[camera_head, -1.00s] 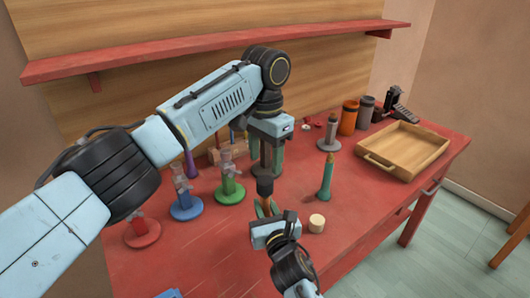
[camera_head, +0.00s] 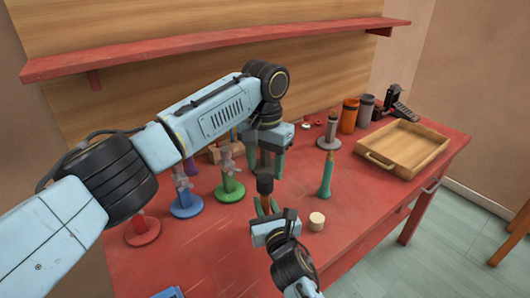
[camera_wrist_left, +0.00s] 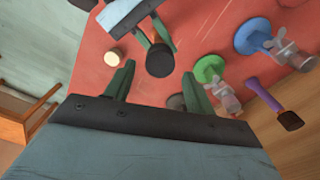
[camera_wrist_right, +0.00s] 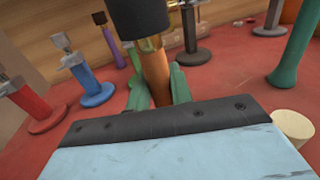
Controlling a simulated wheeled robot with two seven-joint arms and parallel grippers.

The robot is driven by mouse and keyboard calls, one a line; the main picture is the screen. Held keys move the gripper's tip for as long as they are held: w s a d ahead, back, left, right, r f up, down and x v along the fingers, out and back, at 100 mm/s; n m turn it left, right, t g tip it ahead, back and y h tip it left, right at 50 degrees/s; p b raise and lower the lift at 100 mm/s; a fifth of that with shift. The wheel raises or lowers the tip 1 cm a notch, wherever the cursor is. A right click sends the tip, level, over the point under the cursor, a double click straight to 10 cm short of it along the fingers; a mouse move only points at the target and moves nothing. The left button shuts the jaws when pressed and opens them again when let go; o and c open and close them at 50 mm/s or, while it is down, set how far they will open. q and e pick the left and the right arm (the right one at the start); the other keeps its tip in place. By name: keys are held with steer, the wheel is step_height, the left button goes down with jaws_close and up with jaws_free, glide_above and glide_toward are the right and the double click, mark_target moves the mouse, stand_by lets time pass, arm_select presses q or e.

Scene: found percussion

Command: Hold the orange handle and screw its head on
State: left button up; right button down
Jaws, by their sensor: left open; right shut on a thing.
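My right gripper (camera_head: 267,210) is shut on the orange handle (camera_wrist_right: 155,75), which stands upright between its fingers. A black cylindrical head (camera_head: 264,184) sits at the handle's top, with a brass part (camera_wrist_right: 148,46) showing between them in the right wrist view. I cannot tell how far the head is threaded on. My left gripper (camera_head: 271,172) is open, pointing down just above the head. In the left wrist view the head (camera_wrist_left: 160,60) lies just beyond the gap between the open fingers (camera_wrist_left: 155,78), apart from both.
Red, blue (camera_head: 186,205) and green (camera_head: 230,191) stands are at left. A teal tool (camera_head: 326,178) stands upright at right, near a pale round block (camera_head: 317,221). A grey stand (camera_head: 329,141), canisters (camera_head: 349,116) and a wooden tray (camera_head: 418,145) are farther back.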

mark_target(265, 178)
arm_select(q)
steer(key=shift+f, duration=2.35)
steer(key=c, duration=1)
steer(key=o, duration=1.2)
steer(key=shift+c, duration=0.2)
step_height(265, 178, up, 12)
